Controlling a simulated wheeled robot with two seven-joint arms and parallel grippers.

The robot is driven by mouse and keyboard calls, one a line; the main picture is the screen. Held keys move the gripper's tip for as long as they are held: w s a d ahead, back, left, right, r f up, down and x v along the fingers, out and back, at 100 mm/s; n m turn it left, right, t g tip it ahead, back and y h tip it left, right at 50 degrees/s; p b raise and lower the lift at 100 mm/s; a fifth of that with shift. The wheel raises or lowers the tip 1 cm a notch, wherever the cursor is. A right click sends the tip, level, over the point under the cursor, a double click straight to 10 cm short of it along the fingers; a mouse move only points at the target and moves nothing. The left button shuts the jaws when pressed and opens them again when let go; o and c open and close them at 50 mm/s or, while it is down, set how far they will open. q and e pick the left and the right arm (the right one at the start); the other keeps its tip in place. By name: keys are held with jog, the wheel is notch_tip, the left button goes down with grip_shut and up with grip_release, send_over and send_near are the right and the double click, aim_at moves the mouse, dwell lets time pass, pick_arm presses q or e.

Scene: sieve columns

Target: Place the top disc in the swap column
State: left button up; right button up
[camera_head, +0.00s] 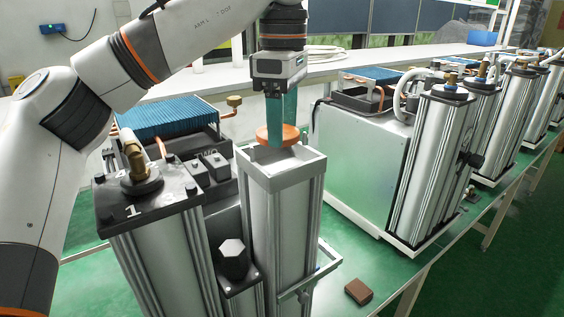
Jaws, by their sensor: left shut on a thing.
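An orange disc (289,134) is between the fingers of my left gripper (279,138), which points down and is shut on it. The disc is at the top opening of the silver square column (318,158) in the middle. The fingers partly hide the disc, and I cannot tell whether it touches the column. To the left stands a silver column with a dark cap marked 1 (160,207) and a brass fitting on top. Which one is the swap column I cannot tell. My right gripper is not in view.
A blue-finned unit (168,117) stands behind the left column. A white box unit (360,160) and more capped columns (438,150) stand to the right. A brown block (358,292) lies on the green bench near the front right, with bare surface around it.

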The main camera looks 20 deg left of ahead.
pick_arm(q)
jog(key=shift+w+a+f, duration=0.1)
jog(key=shift+f, duration=0.5)
notch_tip(320, 180, down, 4)
jog(key=shift+r+p, duration=0.1)
jog(key=shift+p, duration=0.45)
jog(key=shift+f, duration=0.25)
jog(key=o, duration=0.7)
jog(key=shift+c, duration=0.2)
notch_tip(320, 180, up, 12)
jog(key=shift+r+p, duration=0.1)
jog(key=shift+p, duration=0.45)
